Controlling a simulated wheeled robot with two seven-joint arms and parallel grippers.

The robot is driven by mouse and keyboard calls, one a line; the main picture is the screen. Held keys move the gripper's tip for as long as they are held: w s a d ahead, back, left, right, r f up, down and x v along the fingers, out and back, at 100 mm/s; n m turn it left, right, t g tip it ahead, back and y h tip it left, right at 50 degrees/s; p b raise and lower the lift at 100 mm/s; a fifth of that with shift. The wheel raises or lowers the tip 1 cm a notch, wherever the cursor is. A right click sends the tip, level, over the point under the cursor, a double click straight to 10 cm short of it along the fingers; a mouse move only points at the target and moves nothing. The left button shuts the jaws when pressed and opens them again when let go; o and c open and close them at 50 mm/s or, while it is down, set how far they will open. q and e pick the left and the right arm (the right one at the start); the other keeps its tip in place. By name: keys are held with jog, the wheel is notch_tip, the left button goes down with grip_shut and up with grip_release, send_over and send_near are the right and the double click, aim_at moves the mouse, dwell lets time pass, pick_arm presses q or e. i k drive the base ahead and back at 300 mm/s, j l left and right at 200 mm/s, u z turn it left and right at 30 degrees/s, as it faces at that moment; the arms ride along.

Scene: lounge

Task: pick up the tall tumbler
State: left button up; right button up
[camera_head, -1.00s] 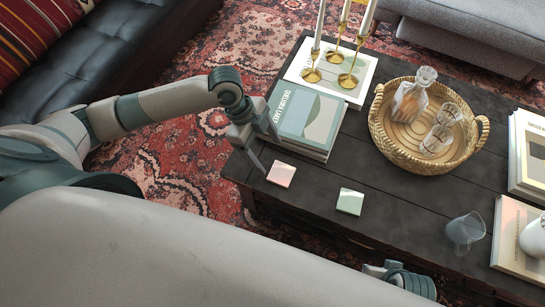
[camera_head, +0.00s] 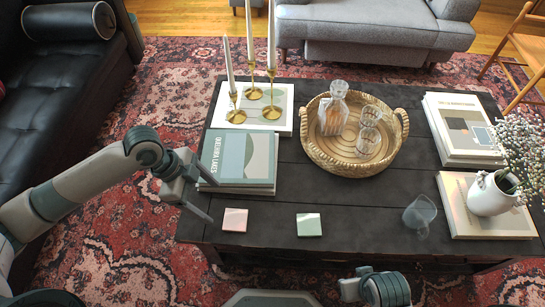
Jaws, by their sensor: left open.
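A clear glass tumbler (camera_head: 420,214) stands on the dark table near its front right. Two more clear glasses (camera_head: 369,130) are in the woven tray (camera_head: 315,152), beside a stoppered decanter (camera_head: 334,108). I cannot tell for sure which glass is the tall tumbler. My left gripper (camera_head: 211,200) is open and empty at the table's left edge, beside the green book and the pink coaster, far from all the glasses. Part of my right arm shows at the bottom, but its gripper does not show.
A pink coaster (camera_head: 234,220) and a green coaster (camera_head: 309,225) lie on the table (camera_head: 350,205). Green books (camera_head: 236,160) and brass candlesticks (camera_head: 254,94) stand at left. Books (camera_head: 455,220) with a white flower vase (camera_head: 492,195) are at right.

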aim_at(369, 139)
jog(key=k+l+z, duration=0.1)
jog(key=l+z, duration=0.65)
jog(key=l, duration=0.2)
jog(key=l+z, duration=0.35)
jog(key=i+l, duration=0.05)
jog(key=l, duration=0.05)
